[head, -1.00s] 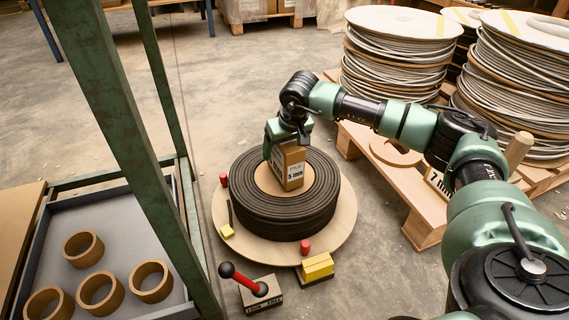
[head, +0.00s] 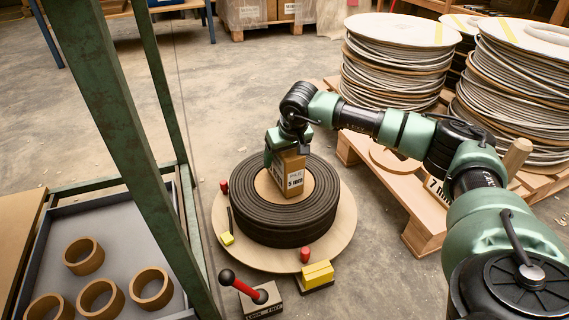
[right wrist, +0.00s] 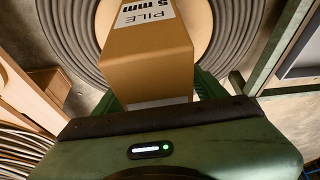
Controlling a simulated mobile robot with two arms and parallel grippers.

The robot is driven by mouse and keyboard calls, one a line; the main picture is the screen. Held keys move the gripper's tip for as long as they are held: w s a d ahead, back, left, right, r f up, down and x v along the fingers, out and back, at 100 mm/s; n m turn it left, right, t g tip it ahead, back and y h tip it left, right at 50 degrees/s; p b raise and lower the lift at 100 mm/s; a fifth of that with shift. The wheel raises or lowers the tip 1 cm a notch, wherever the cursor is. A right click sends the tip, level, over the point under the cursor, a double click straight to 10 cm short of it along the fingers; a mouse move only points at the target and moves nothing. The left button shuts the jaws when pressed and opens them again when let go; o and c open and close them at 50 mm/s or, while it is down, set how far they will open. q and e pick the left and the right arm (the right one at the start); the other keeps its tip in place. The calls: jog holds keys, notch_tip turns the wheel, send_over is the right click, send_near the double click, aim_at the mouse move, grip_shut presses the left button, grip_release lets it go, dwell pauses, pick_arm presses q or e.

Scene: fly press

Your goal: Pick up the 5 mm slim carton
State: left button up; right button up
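The 5 mm slim carton (head: 289,172) is a small brown box with a white label reading 5 mm. It stands upright in the open centre of a dark ribbed coil (head: 250,218). My right gripper (head: 287,142) reaches down onto the carton from above. In the right wrist view the carton (right wrist: 150,62) lies between the green fingers, which flank it closely on both sides and look shut on it. The label there reads PILE 5 mm. Most of the fingers is hidden behind the carton and the gripper body. My left gripper is not in view.
The coil lies on a round wooden disc (head: 340,232). Near its front are a red-handled lever (head: 245,287) and a yellow block (head: 317,275). A green post (head: 125,135) and tray with cardboard rings stand left. A pallet with cable spools (head: 398,70) stands right.

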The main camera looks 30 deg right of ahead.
grip_shut()
jog(key=shift+r, duration=0.1)
